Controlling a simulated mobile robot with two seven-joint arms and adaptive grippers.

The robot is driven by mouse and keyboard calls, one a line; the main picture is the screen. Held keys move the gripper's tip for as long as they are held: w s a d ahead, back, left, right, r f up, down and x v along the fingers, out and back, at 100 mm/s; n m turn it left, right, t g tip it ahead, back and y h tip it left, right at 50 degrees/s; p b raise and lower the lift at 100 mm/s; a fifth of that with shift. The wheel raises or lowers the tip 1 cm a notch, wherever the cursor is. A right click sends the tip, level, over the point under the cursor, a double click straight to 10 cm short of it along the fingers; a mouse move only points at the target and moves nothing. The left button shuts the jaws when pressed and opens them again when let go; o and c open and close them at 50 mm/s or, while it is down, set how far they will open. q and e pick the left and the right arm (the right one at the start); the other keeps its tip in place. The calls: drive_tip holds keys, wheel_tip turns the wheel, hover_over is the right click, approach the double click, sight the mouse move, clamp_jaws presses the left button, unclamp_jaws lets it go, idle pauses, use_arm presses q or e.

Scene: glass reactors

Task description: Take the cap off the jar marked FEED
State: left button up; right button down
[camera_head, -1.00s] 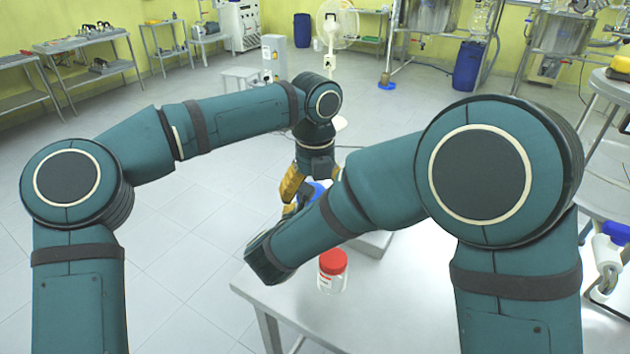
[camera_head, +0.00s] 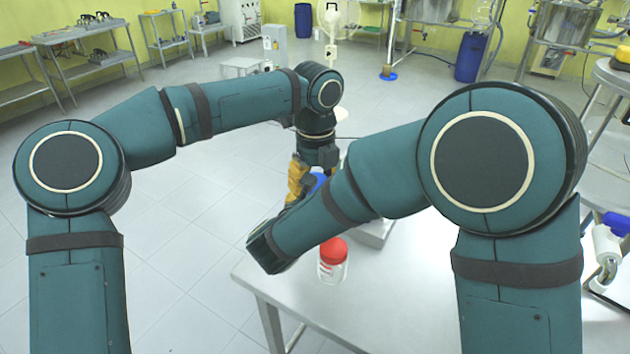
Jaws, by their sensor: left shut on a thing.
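My left gripper (camera_head: 299,184), with yellow fingers, points down beyond my right forearm. It is shut on a blue cap (camera_head: 320,182), of which only a small part shows. The jar beneath it is hidden by my right arm, so I cannot tell whether the cap sits on it. A clear jar with a red lid (camera_head: 333,251) stands upright on the table, nearer to me, below my right forearm. No FEED marking is readable. My right gripper is not in view.
The metal table (camera_head: 400,295) has bare room in front and to the right of the red-lidded jar. A pale flat-topped device (camera_head: 375,235) is partly hidden behind my right arm.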

use_arm(q)
drive_tip(key=shift+s+d, duration=0.1)
drive_tip(key=shift+d, duration=0.2)
drive_tip(key=o, duration=1.3)
drive_tip(key=shift+a, duration=0.1)
drive_tip(key=shift+r, duration=0.15)
wheel_tip(320, 180, up, 4)
drive_tip(key=shift+a+r, duration=0.1)
drive_tip(key=r, duration=0.2)
drive_tip(key=r+n, duration=0.1)
drive_tip(key=shift+w+r, duration=0.2)
drive_tip(key=shift+w, duration=0.05)
drive_tip(key=shift+a+f, duration=0.15)
drive_tip(key=shift+f, duration=1.8)
drive_tip(key=shift+a+f, duration=0.15)
drive_tip(key=shift+f, duration=1.75)
